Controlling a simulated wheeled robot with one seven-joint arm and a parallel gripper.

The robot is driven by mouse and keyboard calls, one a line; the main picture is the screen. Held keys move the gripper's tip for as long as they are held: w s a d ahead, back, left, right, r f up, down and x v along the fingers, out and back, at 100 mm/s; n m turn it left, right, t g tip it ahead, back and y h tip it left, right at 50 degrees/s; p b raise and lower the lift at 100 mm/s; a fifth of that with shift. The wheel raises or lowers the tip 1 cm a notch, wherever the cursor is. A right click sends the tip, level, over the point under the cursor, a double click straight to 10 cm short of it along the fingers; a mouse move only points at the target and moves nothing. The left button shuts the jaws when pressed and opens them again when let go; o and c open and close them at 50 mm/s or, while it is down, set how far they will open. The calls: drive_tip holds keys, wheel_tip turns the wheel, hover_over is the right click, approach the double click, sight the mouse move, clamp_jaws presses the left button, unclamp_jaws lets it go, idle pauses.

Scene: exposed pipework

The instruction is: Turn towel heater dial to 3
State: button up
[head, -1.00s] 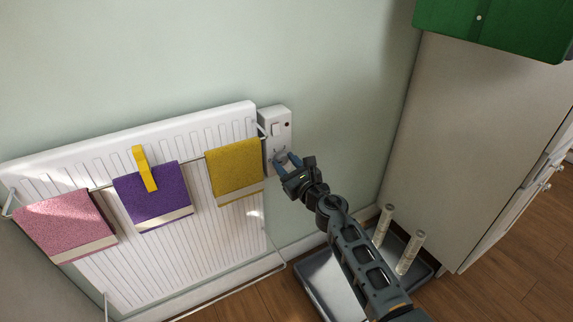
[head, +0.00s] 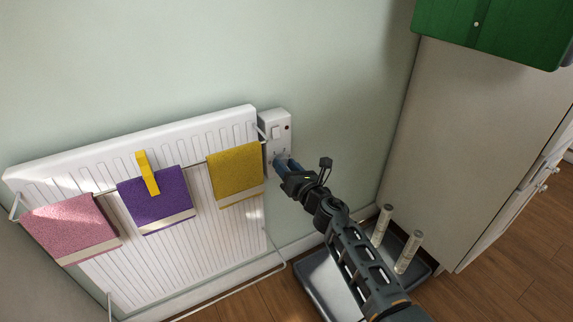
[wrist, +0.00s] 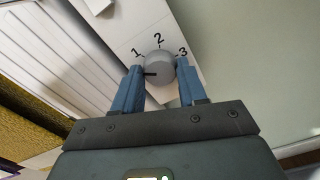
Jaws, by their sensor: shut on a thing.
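The towel heater's white control box (head: 274,118) is on the wall at the right end of the white radiator (head: 235,222). Its round grey dial (wrist: 159,64) shows in the wrist view, with 1, 2 and 3 printed in an arc above it. A black mark on the dial points left, a little below the 1. My gripper (wrist: 158,74) has its blue fingers on the left and right sides of the dial, shut on it. In the head view my gripper (head: 283,164) reaches the box's lower part and hides the dial.
Pink (head: 70,225), purple (head: 155,198) and yellow (head: 235,172) towels hang on a rail along the radiator, the yellow one nearest the box. A grey tray (head: 325,280) with two upright pale cylinders is on the floor below my arm. A cabinet (head: 470,150) stands at right.

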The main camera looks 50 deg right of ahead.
drive_tip(key=m+p, duration=0.1)
drive_tip(key=m, duration=0.2)
drive_tip(key=shift+r+m, duration=0.1)
drive_tip(key=shift+m, duration=0.3)
drive_tip(key=m+p, duration=0.1)
drive_tip(key=m, duration=0.3)
drive_tip(key=shift+m+p, duration=0.3)
drive_tip(key=shift+p, duration=0.05)
drive_tip(key=m+p, duration=0.1)
drive_tip(key=m, duration=0.2)
drive_tip(key=shift+m, duration=0.3)
drive_tip(key=m+p, duration=0.2)
drive_tip(key=m, duration=0.2)
drive_tip(key=m+p, duration=0.1)
drive_tip(key=m, duration=0.3)
drive_tip(key=m+p, duration=0.2)
drive_tip(key=m, duration=0.2)
drive_tip(key=m+p, duration=0.1)
drive_tip(key=m, duration=0.4)
drive_tip(key=shift+f, duration=0.3)
drive_tip(key=o, duration=1.1)
drive_tip(key=shift+c, duration=0.2)
